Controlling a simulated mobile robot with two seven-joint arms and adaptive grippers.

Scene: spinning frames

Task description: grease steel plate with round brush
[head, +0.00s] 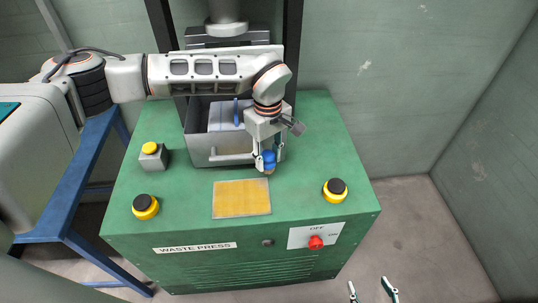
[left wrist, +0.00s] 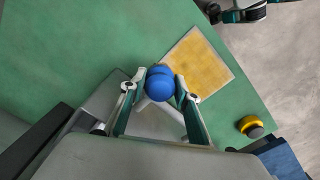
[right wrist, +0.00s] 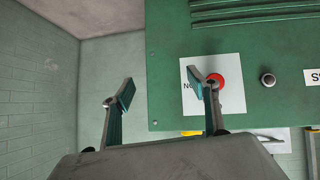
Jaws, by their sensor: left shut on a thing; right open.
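My left gripper (head: 266,158) is shut on a round blue brush (head: 269,162), its short tan end pointing down. The brush is just behind a flat rectangular plate (head: 241,199) on the green press top. The plate's surface looks yellow-orange, with a thin pale rim; bare steel is not visible. In the left wrist view, the blue brush (left wrist: 159,84) sits between the fingertips (left wrist: 158,90), beside the plate (left wrist: 196,66). I cannot tell whether the brush touches the press top. My right gripper (head: 370,290) is open and empty in front of the press; its fingers show in the right wrist view (right wrist: 165,92).
A grey open metal bin (head: 202,151) with a handle holds a pale bundle with a blue strap.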

